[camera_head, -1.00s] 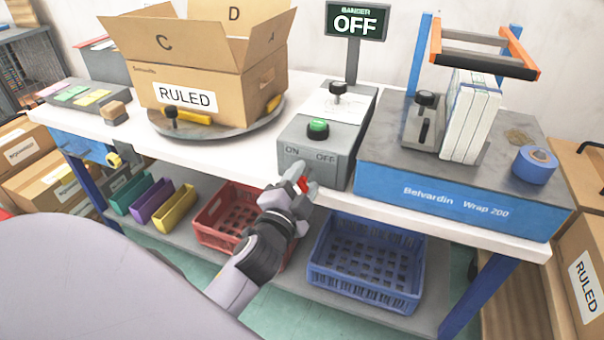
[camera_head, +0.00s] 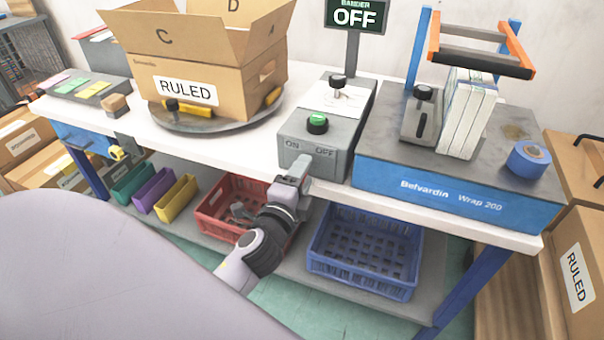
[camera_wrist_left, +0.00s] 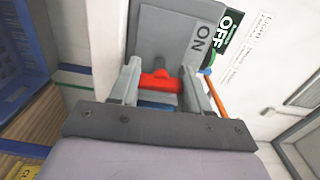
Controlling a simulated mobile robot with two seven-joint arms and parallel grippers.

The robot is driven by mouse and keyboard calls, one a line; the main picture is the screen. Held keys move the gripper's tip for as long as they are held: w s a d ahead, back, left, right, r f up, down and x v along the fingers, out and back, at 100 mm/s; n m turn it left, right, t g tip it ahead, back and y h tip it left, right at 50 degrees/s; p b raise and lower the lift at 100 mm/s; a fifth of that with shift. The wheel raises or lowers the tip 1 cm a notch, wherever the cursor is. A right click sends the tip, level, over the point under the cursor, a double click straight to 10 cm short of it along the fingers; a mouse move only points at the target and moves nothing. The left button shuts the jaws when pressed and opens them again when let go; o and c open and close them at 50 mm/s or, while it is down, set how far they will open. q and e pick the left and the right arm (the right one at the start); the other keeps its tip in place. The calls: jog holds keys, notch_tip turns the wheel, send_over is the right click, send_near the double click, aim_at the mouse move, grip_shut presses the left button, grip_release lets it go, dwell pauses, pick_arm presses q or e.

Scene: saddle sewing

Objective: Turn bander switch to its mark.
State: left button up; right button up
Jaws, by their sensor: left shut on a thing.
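The bander control box (camera_head: 318,135) is grey, with ON and OFF printed on its front face and a green button on top. The bander sign (camera_head: 354,16) above it reads OFF. The red switch (camera_wrist_left: 158,82) on the box front shows in the left wrist view, between the fingers. My left gripper (camera_head: 297,170) is at the box's front face in the head view, and its fingers (camera_wrist_left: 160,76) are shut on the switch. The gripper hides the switch in the head view. I cannot make out the mark. My right gripper is not in view.
The blue Belvardin machine (camera_head: 450,190) stands right of the box. A RULED carton (camera_head: 225,95) sits on a turntable to the left. A red crate (camera_head: 225,215) and a blue crate (camera_head: 365,255) lie on the shelf below, close to my left arm.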

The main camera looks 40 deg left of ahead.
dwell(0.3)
pick_arm(q)
jog(key=o, duration=1.1)
jog(key=shift+c, duration=0.2)
jog(key=shift+s, duration=0.1)
jog(key=b+v, duration=0.1)
jog(key=v, duration=0.6)
jog(key=shift+d, duration=0.1)
